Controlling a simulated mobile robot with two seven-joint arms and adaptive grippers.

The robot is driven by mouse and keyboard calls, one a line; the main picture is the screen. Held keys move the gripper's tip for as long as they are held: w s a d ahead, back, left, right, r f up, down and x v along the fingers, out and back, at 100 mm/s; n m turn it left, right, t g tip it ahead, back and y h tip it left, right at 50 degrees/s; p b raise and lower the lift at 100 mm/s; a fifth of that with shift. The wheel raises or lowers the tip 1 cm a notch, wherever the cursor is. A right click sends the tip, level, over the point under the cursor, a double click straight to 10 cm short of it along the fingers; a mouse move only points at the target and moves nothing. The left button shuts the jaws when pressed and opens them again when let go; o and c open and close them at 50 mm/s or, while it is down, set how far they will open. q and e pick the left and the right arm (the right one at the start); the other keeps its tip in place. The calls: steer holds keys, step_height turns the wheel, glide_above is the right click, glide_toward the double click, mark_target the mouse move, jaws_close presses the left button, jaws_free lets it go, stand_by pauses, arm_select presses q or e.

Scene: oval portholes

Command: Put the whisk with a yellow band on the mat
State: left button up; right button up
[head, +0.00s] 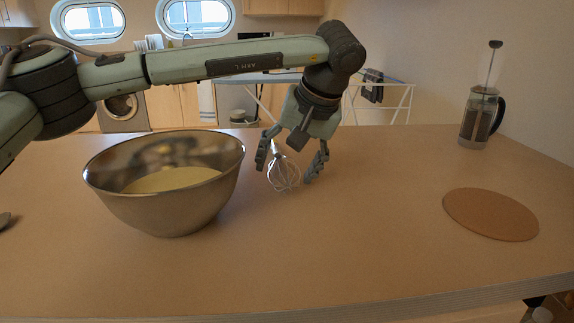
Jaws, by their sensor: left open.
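The whisk (284,176) is near the middle of the counter, right of the steel bowl, with its wire head towards me. Its upper part is largely hidden by my gripper, and I cannot make out a yellow band. My left gripper (291,168) points down over the whisk with its fingers spread, one on each side of it. The gripper is open, and I cannot tell whether a finger touches the whisk. The mat (490,215) is a flat brown oval on the right of the counter, with nothing on it. My right gripper is not in view.
A large steel bowl (165,209) with pale yellow contents stands left of the whisk. A French press (480,117) stands at the back right, behind the mat. The counter (350,235) is clear between whisk and mat. Its front edge runs along the bottom.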

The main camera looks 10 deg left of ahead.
arm_select(q)
steer(key=v, duration=1.1)
steer(key=shift+o, duration=0.5)
steer(key=shift+s+d+r, duration=0.1)
steer(key=shift+s+r, duration=0.05)
steer(key=shift+r, duration=0.25)
steer(key=f, duration=0.2)
steer(key=a+f+b, duration=0.1)
steer(key=f, duration=0.1)
steer(key=shift+f, duration=0.4)
steer(key=shift+x, duration=1.45)
steer(key=x, duration=0.4)
steer(key=shift+a, duration=0.25)
steer(key=shift+f, duration=0.1)
steer(key=c, duration=1.4)
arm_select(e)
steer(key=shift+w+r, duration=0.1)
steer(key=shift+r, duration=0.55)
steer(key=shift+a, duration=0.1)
